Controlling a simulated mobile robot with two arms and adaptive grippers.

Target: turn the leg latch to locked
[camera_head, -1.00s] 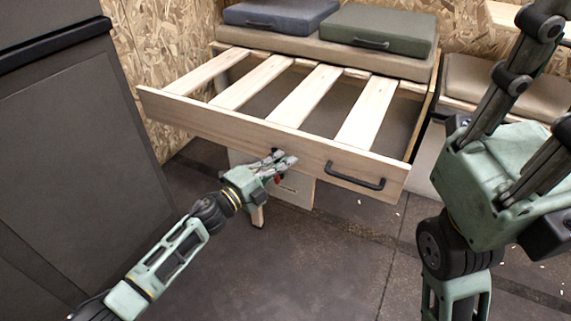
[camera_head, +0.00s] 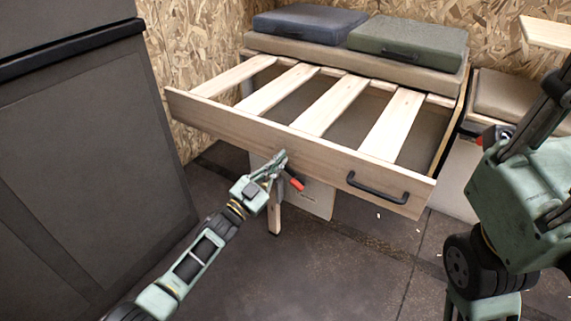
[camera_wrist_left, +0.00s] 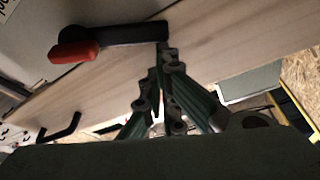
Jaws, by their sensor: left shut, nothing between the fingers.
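The leg latch is a black lever with a red grip (camera_wrist_left: 75,52), lying across the pale wooden front board in the left wrist view. In the head view its red end (camera_head: 297,184) shows below the board, just right of my left gripper (camera_head: 280,158). In the left wrist view the closed fingertips (camera_wrist_left: 165,62) are at the black end of the lever, opposite the red grip; I cannot tell whether they touch it. The gripper is shut and empty. A wooden leg (camera_head: 274,214) stands below the board. My right arm shows at the right, but its gripper is not distinguishable.
The slatted pull-out frame has a front board (camera_head: 225,122) with a black handle (camera_head: 377,188). Blue (camera_head: 310,22) and green (camera_head: 408,42) cushions lie behind. A dark cabinet (camera_head: 90,150) stands left. Floor in front is open.

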